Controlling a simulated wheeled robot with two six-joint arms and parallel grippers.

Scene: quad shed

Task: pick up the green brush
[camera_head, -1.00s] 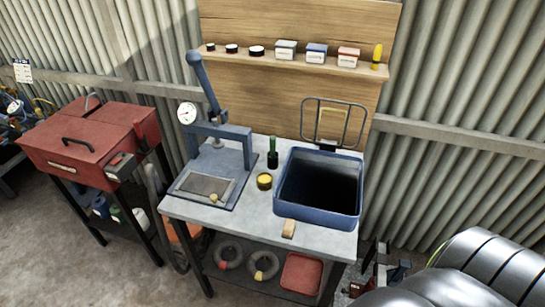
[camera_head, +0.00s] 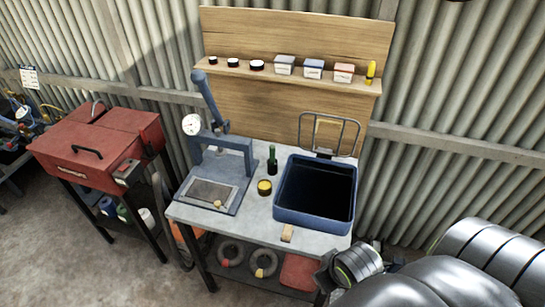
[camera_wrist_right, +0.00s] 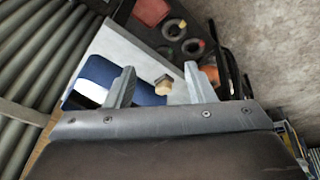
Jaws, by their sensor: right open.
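The green brush (camera_head: 272,160) stands upright on the grey workbench (camera_head: 248,225), a slim dark green shape between the press and the blue basin. I cannot make it out in the right wrist view. My right arm comes in at the lower right of the head view, with its hand low beside the bench's front right corner, well away from the brush. My right gripper (camera_wrist_right: 165,82) is open in the right wrist view, with nothing held between its fingers. My left gripper is not in view.
A blue basin (camera_head: 314,218) with a wire rack behind it stands right of the brush. A yellow tin (camera_head: 264,187) and a tan block (camera_head: 287,233) sit in front. A blue press (camera_head: 222,145) stands left. A shelf (camera_head: 290,76) holds several small containers.

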